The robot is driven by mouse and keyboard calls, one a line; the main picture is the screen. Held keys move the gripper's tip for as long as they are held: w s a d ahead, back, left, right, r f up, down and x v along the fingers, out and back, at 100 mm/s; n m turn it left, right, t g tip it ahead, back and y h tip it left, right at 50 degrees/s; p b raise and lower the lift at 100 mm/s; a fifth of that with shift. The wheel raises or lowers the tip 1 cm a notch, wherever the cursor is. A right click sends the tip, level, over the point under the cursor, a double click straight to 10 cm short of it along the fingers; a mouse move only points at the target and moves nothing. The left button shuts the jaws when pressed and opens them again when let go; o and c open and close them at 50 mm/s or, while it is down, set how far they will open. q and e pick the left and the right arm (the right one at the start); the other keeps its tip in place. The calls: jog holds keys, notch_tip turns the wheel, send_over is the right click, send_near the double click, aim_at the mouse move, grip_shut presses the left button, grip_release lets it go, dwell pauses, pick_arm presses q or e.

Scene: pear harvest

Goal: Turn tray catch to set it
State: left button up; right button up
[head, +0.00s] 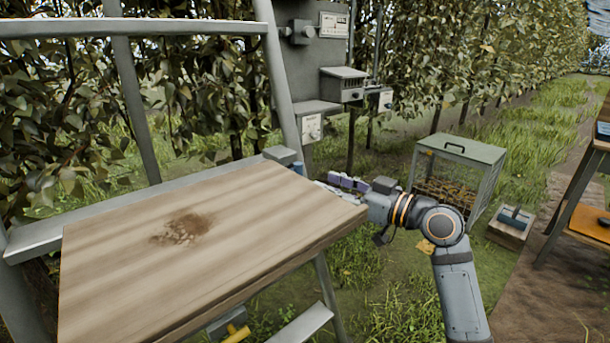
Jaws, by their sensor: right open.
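The wooden tray (120,290) is mounted on a grey metal ladder frame and carries a dark brown stain with pale specks. My right gripper (335,184) is open at the tray's far right corner, with its fingers pointing left; purple parts show on it. Whether it touches the tray's edge I cannot tell. A grey-blue block (280,156) sits at the tray's far corner, left of the fingers. A yellow-ended part (238,333) shows under the tray's near edge. Which of these is the tray catch I cannot tell for sure. My left gripper is out of view.
Grey control boxes (343,85) on a post stand behind the tray. A lidded mesh cage (460,152) with brown contents stands on the grass behind my right arm. A small crate (510,226) and a wooden table (577,190) are at the right. Leafy rows close off the back.

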aim_at(302, 174)
jog(key=x, duration=0.7)
jog(key=shift+c, duration=0.5)
grip_shut()
